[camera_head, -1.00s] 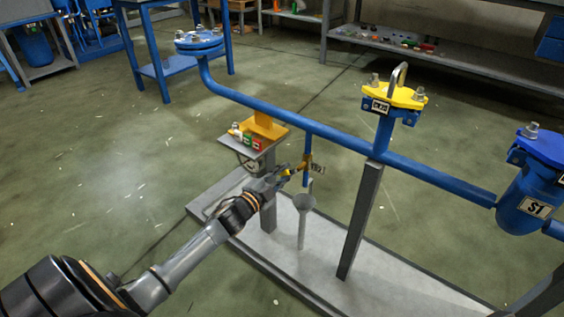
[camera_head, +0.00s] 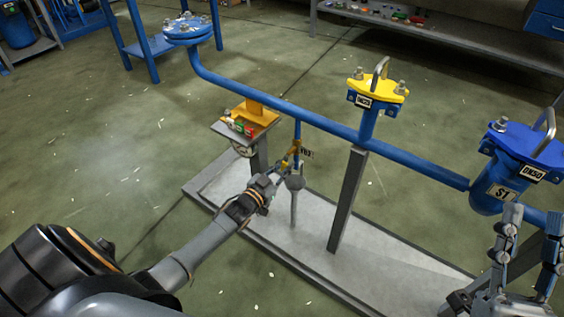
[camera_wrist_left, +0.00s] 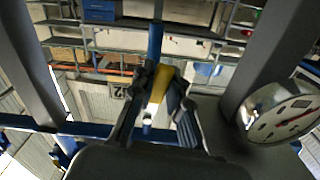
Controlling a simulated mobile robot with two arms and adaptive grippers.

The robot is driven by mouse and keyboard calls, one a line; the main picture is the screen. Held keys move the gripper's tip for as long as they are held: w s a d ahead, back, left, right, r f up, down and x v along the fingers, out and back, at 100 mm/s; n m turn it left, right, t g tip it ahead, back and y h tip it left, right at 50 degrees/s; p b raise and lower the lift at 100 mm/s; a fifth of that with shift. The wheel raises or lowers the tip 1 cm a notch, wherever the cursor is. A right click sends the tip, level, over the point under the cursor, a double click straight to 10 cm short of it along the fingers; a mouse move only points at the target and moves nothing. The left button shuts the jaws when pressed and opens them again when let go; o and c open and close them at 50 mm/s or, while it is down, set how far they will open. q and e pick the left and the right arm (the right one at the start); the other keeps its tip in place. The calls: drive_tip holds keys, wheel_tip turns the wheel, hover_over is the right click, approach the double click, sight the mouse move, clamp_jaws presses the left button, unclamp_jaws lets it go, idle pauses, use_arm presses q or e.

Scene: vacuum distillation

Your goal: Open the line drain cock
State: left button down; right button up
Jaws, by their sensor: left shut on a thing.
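The line drain cock (camera_head: 294,151) hangs on a thin blue branch pipe below the long blue line, with a small tag beside it. Its yellow part also shows in the left wrist view (camera_wrist_left: 160,85), between the fingers. My left gripper (camera_head: 277,174) reaches it from the lower left. In the left wrist view, my left gripper (camera_wrist_left: 158,105) is shut on the yellow handle, and its fingers hide part of it. A grey funnel (camera_head: 295,183) on a thin tube stands just below the cock. My right gripper (camera_head: 533,215) is at the lower right, its fingers apart and empty.
The blue line (camera_head: 330,126) runs above the grey base plate (camera_head: 395,264). A grey post (camera_head: 347,205) stands right of the funnel. A gauge (camera_wrist_left: 285,115) is close on the right in the left wrist view. A blue S1 vessel (camera_head: 492,188) is near my right gripper.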

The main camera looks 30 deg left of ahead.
use_arm(q)
drive_tip(key=shift+d+n, duration=0.2)
drive_tip(key=shift+n, duration=0.1)
use_arm(e)
drive_tip(key=shift+w+f+g, duration=0.5)
drive_tip(key=shift+w+f, duration=0.05)
drive_tip(key=shift+f, duration=0.05)
use_arm(q)
drive_tip(key=c, duration=1.3)
unclamp_jaws()
drive_tip(key=shift+s, duration=0.1)
drive_tip(key=s, duration=0.8)
drive_tip(key=s+a, duration=0.1)
drive_tip(key=s, duration=0.3)
drive_tip(key=shift+w, duration=0.1)
